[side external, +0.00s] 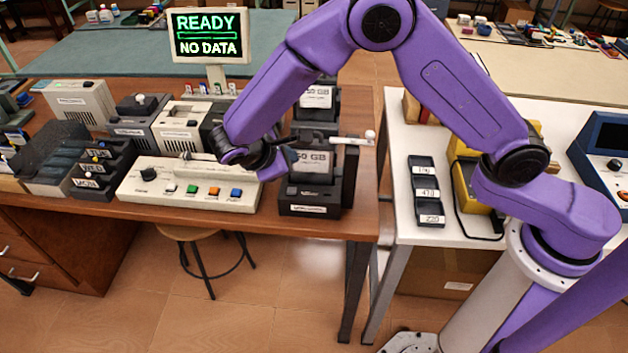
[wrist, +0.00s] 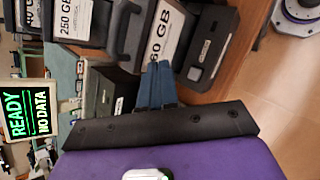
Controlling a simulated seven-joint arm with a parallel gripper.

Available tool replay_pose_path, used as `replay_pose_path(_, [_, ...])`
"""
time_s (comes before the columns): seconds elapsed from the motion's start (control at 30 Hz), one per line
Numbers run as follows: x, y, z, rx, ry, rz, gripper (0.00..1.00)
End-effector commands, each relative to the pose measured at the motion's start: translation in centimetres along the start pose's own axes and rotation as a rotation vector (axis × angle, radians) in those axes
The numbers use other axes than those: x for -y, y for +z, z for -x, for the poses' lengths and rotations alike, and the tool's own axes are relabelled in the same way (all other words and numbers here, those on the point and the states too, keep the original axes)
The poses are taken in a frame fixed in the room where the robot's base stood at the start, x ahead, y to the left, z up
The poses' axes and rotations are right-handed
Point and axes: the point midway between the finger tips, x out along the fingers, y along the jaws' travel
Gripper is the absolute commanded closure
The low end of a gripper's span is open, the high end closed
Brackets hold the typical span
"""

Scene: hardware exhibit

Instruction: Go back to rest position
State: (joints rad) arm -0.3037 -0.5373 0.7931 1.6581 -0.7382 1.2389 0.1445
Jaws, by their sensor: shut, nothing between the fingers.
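My gripper shows in the wrist view (wrist: 158,70) with its two blue fingers together, shut and empty. The fingertips are at the lower edge of a drive label (wrist: 168,35) that reads "60 GB" in its visible part; I cannot tell if they touch it. In the side view, my purple hand is low over the desk, just left of the dark drive dock (side external: 308,208) and near the button panel (side external: 150,190). The fingers are hard to make out there.
A monitor (side external: 208,62) reads "READY / NO DATA". A white-tipped lever (side external: 350,141) sticks out right of the dock. Grey boxes and dark trays (side external: 88,182) crowd the desk's left. A white table (side external: 400,235) stands right, across a gap. Space above the desk is mostly free.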

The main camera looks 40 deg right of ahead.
Motion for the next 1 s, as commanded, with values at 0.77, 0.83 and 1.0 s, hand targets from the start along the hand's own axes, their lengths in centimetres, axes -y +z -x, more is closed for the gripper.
replay_pose_path(0.77, [5.7,16.1,3.3,-0.306,-0.305,-0.038,1.00])
replay_pose_path(0.83, [6.8,18.1,3.4,-0.344,-0.340,-0.041,1.00])
replay_pose_path(1.0, [10.0,23.1,3.4,-0.434,-0.430,-0.048,1.00])
